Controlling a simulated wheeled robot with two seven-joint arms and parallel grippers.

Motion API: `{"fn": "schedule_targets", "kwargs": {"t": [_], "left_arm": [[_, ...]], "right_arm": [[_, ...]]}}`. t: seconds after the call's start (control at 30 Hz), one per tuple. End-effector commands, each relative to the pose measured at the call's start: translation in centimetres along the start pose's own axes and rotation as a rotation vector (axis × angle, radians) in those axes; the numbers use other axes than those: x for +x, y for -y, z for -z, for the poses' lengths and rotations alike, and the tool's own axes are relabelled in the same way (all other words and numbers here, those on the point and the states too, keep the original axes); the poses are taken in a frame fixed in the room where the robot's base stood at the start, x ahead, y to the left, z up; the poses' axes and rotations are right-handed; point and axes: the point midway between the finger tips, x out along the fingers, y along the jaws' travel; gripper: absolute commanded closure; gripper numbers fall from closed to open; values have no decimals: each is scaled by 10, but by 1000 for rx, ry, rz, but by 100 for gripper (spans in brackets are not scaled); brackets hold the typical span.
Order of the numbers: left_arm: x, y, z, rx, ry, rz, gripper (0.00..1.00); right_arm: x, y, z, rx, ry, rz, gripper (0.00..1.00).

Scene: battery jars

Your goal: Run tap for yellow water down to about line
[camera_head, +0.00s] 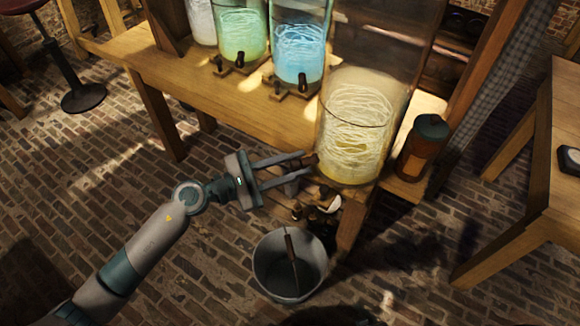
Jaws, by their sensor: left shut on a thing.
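The large glass jar (362,115) with yellow water stands at the near end of the wooden bench. Pale tangled strands show inside it, with the yellow strongest low down. I cannot make out a level line on the glass. My left gripper (304,164) reaches in from the left to the jar's lower left side. Its fingers are shut on the small brown tap (312,159), which they partly hide. A grey bucket (261,272) stands on the floor below, with a brown stick-like thing across its opening. I see no clear stream of water. My right gripper is not in view.
Jars with green water (240,35) and blue water (300,50) stand farther along the bench (180,75). A brown, dark-capped jar (424,145) stands close right of the yellow one. Small dark items crowd below the tap.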

Motion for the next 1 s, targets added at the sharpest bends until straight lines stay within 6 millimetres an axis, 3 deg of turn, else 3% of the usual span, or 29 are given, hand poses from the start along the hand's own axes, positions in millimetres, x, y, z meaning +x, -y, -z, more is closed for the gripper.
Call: {"fn": "schedule_targets", "kwargs": {"t": [0.03, 0.07, 0.17, 0.57, 1.0], "left_arm": [[0, 0, -1, 1, 4, -2, 97], [0, -1, -1, 1, 5, -2, 68], [0, 0, 0, 0, 4, -2, 45], [-3, 0, 2, -1, 3, -2, 45], [-42, 2, 4, -1, 2, -1, 45]], "right_arm": [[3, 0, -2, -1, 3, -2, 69], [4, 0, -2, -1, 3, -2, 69], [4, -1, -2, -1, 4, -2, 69], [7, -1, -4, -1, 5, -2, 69], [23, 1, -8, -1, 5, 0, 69]]}}
